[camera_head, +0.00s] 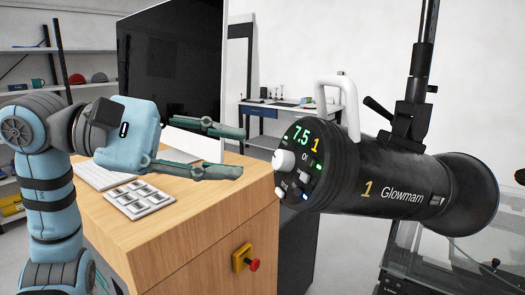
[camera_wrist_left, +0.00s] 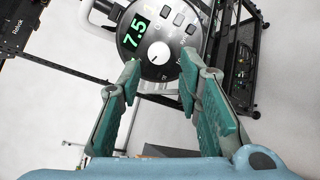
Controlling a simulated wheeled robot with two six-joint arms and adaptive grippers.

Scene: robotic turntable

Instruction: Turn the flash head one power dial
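The flash head (camera_head: 400,190) is a black cylinder marked "1 Glowmam", mounted on a stand with its control face toward the left. Its display reads 7.5 in green with a yellow 1. The white power dial (camera_head: 284,160) sticks out from that face, and it also shows in the left wrist view (camera_wrist_left: 159,52). My left gripper (camera_head: 241,152) is open and empty, its teal fingers pointing at the control face with a gap left of the dial. In the left wrist view its fingertips (camera_wrist_left: 160,68) lie on either side below the dial. My right gripper is not in view.
A wooden cabinet (camera_head: 180,215) with a keyboard, a button pad (camera_head: 138,199) and a monitor (camera_head: 170,60) stands beneath and behind my left gripper. A red stop button (camera_head: 254,265) is on its side. A white handle (camera_head: 340,95) arches over the flash head.

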